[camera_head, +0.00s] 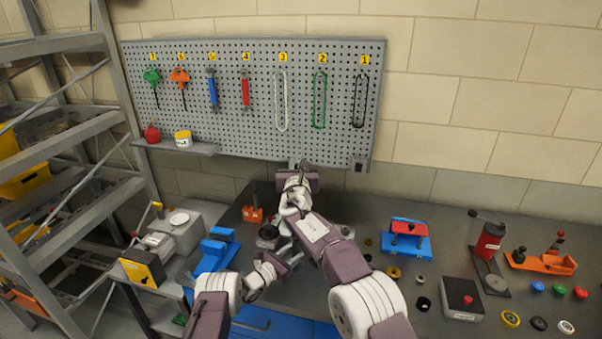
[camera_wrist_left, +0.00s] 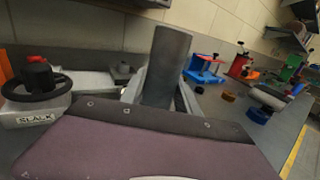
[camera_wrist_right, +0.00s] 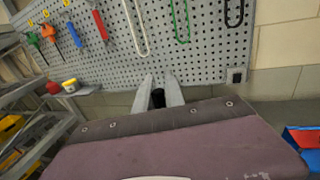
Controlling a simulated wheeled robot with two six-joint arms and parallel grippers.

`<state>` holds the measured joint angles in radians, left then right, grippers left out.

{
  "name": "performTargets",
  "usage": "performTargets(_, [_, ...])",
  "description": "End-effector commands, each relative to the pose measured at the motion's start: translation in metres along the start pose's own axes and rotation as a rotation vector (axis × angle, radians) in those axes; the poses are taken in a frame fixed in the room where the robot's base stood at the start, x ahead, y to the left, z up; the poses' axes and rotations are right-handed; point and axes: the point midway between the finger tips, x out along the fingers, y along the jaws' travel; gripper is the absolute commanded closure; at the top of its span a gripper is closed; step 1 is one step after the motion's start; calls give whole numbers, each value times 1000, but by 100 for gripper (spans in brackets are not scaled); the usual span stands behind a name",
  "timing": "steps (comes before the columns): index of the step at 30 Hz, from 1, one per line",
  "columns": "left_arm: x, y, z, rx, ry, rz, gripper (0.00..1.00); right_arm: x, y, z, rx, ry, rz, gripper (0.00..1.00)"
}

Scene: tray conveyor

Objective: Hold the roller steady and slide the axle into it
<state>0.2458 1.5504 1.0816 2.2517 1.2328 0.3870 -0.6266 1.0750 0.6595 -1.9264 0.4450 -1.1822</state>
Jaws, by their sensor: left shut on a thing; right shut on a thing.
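The roller (camera_wrist_left: 167,65) is a dark grey cylinder standing up, slightly tilted, between the fingers of my left gripper (camera_wrist_left: 160,100) in the left wrist view. In the head view the left gripper (camera_head: 284,264) is low and partly behind my right arm, and I cannot make out the roller there. My right gripper (camera_head: 302,166) is farther back and higher, in front of the pegboard. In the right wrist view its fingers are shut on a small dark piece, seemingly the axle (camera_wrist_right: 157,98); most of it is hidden. Axle and roller appear apart.
A grey box with a black handwheel, marked SLACK (camera_wrist_left: 40,110), stands near the left gripper. A red and blue fixture (camera_head: 408,238), small rings and an orange holder (camera_head: 543,262) are on the bench at right. A pegboard (camera_head: 265,55) is on the wall.

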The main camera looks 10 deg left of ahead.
Motion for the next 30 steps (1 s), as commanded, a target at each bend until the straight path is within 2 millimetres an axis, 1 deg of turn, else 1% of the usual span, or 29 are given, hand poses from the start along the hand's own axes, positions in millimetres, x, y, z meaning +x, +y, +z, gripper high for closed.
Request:
performTargets(5, [0, 0, 0, 0, 1, 1, 100, -1, 0, 3, -1, -5, -1, 100])
performTargets(18, [0, 0, 0, 0, 1, 1, 100, -1, 0, -44, -2, -3, -3, 100])
performTargets(24, [0, 0, 0, 0, 1, 1, 100, -1, 0, -55, 0, -4, -1, 100])
performTargets(30, [0, 0, 0, 0, 1, 1, 100, -1, 0, -56, 1, -4, -1, 100])
